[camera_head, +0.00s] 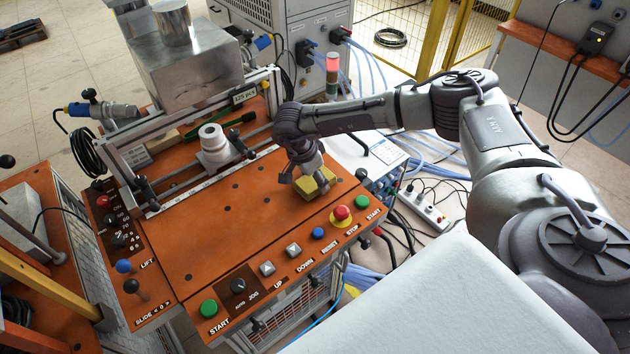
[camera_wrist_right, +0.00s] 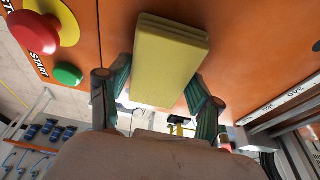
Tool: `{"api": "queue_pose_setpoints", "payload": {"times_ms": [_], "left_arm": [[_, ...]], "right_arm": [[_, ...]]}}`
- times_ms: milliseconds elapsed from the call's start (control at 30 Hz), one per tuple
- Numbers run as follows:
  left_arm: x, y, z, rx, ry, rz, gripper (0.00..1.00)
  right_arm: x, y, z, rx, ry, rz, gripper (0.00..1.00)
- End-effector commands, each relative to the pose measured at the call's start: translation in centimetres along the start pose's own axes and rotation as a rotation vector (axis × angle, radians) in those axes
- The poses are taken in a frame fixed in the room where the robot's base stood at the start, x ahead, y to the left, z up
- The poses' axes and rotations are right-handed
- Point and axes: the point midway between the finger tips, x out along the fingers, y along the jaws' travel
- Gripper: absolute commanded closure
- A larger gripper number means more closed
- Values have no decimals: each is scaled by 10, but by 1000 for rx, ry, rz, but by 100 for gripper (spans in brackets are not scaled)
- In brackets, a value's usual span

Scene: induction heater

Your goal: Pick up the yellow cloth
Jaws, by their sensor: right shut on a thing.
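The yellow cloth (camera_head: 314,184) looks like a folded yellow pad at the right end of the orange machine top. My right gripper (camera_head: 308,180) comes down over it, with its fingers at the cloth. In the right wrist view the cloth (camera_wrist_right: 168,62) sits between the two green-padded fingertips of my right gripper (camera_wrist_right: 158,92), and they are shut on it. I cannot tell whether the cloth is clear of the orange surface. My left gripper is not in view.
A red stop button (camera_head: 341,213) and a green start button (camera_head: 362,201) sit close to the cloth. A white cylindrical part (camera_head: 213,146) stands on the machine to the left. The middle of the orange top (camera_head: 225,225) is clear.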

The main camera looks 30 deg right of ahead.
Motion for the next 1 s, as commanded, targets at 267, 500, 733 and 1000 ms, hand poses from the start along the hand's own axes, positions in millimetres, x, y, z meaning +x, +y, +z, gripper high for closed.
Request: {"api": "queue_pose_setpoints", "payload": {"times_ms": [267, 500, 733, 1000], "left_arm": [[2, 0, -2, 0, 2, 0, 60], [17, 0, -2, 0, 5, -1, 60], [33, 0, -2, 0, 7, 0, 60], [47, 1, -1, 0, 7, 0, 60]], "right_arm": [[-2, 0, -1, 1, 0, 0, 70], [-30, -2, -9, 2, -1, -5, 70], [-61, 46, -20, -2, -1, -3, 70], [-92, 98, -31, -1, 0, -2, 70]]}}
